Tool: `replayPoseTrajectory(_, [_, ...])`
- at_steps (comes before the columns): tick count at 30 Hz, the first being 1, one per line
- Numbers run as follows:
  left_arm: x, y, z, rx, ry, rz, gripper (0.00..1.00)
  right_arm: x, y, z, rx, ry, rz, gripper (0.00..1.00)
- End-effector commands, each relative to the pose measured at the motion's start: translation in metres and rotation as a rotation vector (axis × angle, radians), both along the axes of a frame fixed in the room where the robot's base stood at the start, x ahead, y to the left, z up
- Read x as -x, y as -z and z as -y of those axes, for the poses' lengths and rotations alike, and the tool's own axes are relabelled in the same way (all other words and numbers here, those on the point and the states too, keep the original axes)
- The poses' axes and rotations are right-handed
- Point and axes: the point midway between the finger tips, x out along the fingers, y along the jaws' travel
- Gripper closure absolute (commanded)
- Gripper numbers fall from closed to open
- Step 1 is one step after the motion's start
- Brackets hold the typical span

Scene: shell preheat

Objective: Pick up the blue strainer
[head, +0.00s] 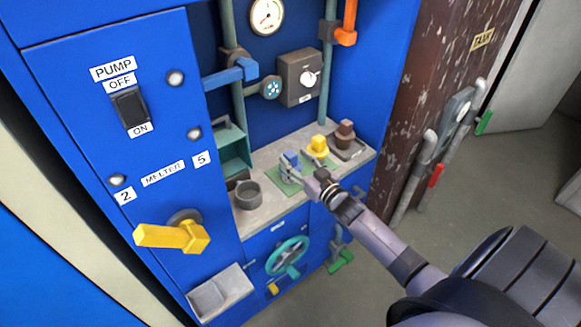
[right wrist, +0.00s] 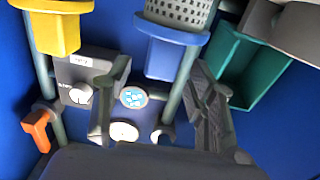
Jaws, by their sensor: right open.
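The blue strainer (head: 291,160) stands on a green mat on the grey shelf of the blue cabinet. In the right wrist view the blue strainer (right wrist: 176,50) shows a blue block, a blue flange and a grey perforated part. My right gripper (head: 295,174) is at the blue strainer in the head view and hides part of it. In the right wrist view my right gripper (right wrist: 160,72) is open, its fingers on either side of the blue block's end, with gaps visible on both sides. My left gripper is not in view.
The yellow strainer (head: 317,148) stands close to the right of the blue one, with a brown one (head: 345,134) beyond. A grey cup (head: 248,195) stands at the shelf's left. A teal bin (head: 233,150) and a yellow lever (head: 170,236) are on the cabinet.

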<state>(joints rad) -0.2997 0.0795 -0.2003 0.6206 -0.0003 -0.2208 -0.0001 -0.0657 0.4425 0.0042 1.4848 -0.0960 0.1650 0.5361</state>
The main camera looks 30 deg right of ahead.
Motion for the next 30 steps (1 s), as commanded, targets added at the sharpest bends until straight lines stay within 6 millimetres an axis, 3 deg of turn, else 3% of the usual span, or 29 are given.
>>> replayPoseTrajectory(6, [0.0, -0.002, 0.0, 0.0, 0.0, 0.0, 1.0, -0.026, 0.0, -0.002, -0.001, 0.0, 0.001, 0.48])
replayPoseTrajectory(15, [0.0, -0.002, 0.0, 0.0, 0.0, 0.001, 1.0, -0.029, 0.0, -0.002, 0.0, 0.0, 0.0, 0.49])
replayPoseTrajectory(30, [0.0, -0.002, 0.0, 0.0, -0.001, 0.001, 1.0, -0.029, 0.0, -0.002, -0.001, 0.0, 0.0, 0.82])
